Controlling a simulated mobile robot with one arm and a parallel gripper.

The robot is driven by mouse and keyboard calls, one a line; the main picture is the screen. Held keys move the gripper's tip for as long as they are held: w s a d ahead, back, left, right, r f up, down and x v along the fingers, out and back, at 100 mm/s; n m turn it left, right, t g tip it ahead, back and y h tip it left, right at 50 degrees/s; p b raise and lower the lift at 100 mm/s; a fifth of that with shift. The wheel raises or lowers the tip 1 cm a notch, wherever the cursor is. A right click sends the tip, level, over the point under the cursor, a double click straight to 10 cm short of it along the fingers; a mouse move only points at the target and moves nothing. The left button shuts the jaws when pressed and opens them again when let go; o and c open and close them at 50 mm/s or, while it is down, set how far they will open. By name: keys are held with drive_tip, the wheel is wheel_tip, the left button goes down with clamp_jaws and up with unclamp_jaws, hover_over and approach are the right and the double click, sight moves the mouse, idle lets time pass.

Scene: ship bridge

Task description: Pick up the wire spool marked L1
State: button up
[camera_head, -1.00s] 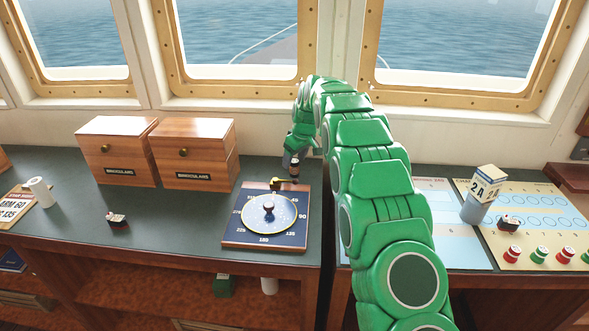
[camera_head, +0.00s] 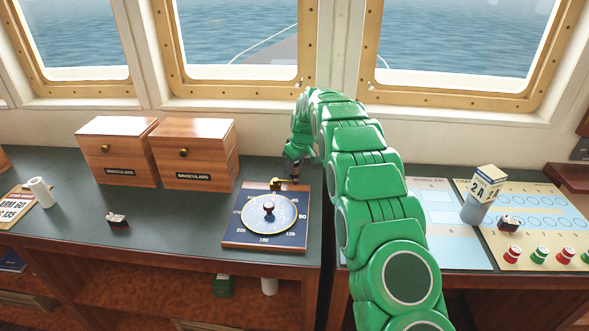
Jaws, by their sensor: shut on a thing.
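I cannot read the mark L1 on anything here, and I cannot pick out a wire spool for certain. My gripper (camera_head: 294,177) is small in the head view, low at the upper right edge of the blue dial board (camera_head: 232,236). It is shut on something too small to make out. A small yellow and dark piece (camera_head: 276,183) lies at the board's top edge, just left of the fingertips. The board carries a round dial (camera_head: 252,222) with a dark knob (camera_head: 269,209) in its middle. My green arm hides part of the counter behind and right of the gripper.
Two wooden binoculars boxes (camera_head: 205,152) stand left of the board. Right of my arm are a chart (camera_head: 447,238), a block marked 2A (camera_head: 485,187) and several red and green pieces (camera_head: 540,255).

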drive_tip(key=shift+r, duration=1.6)
drive_tip(key=shift+s+d+r, duration=0.2)
drive_tip(key=shift+s+r, duration=0.6)
drive_tip(key=shift+r, duration=0.15)
drive_tip(key=s+d+r, duration=0.3)
drive_tip(key=s+r, duration=0.5)
drive_tip(key=s, duration=0.4)
drive_tip(key=shift+d, duration=0.15)
